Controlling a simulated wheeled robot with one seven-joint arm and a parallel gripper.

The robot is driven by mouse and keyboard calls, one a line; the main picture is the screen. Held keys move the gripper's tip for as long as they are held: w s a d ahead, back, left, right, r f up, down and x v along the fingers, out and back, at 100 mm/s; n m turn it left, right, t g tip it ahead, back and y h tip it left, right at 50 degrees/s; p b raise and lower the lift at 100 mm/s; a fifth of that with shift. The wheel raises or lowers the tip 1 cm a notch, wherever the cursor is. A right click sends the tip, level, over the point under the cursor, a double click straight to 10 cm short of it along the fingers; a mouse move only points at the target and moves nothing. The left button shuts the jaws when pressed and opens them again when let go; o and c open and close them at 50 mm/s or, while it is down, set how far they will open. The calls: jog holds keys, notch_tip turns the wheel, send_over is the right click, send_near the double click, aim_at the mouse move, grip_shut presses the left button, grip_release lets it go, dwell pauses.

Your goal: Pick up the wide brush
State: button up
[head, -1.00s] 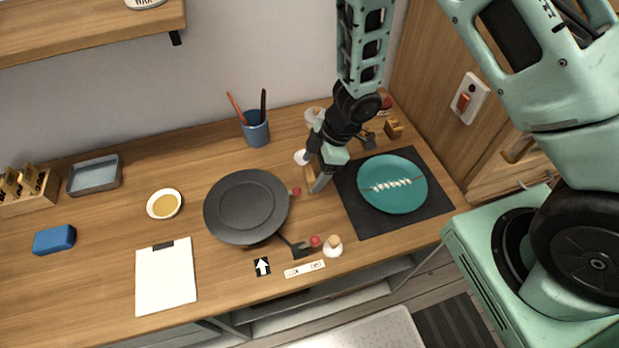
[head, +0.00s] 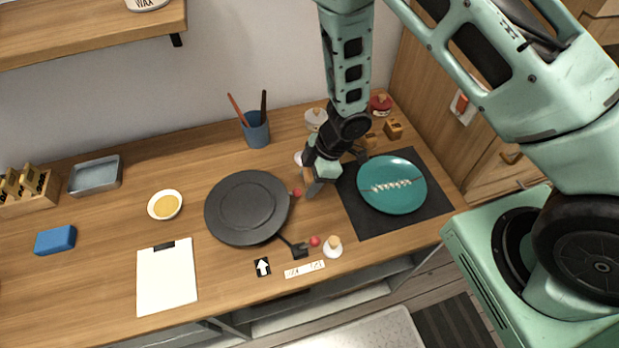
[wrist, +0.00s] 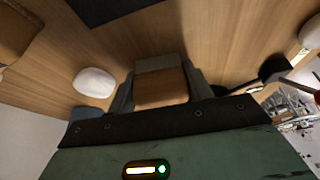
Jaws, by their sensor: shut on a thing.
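The wide brush (wrist: 160,88) shows in the wrist view as a brown wooden block with a grey band, between my two fingers. My gripper (wrist: 160,92) is shut on it. In the head view my gripper (head: 314,186) points down between the dark round plate and the black mat; only a small brown part of the brush (head: 308,174) shows beside the fingers. The rest of it is hidden by the gripper. I cannot tell whether the brush is clear of the wooden counter (head: 100,220).
A teal plate (head: 408,198) lies on the black mat (head: 375,225) to the right. The dark round plate (head: 245,208) is close on the left. A blue cup with tools (head: 256,131) and small jars stand behind. A knobbed white piece (head: 333,248) is in front.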

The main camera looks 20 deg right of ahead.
aim_at(310, 173)
notch_tip(310, 173, up, 10)
jog(key=shift+r+p, duration=0.1)
jog(key=shift+p, duration=0.4)
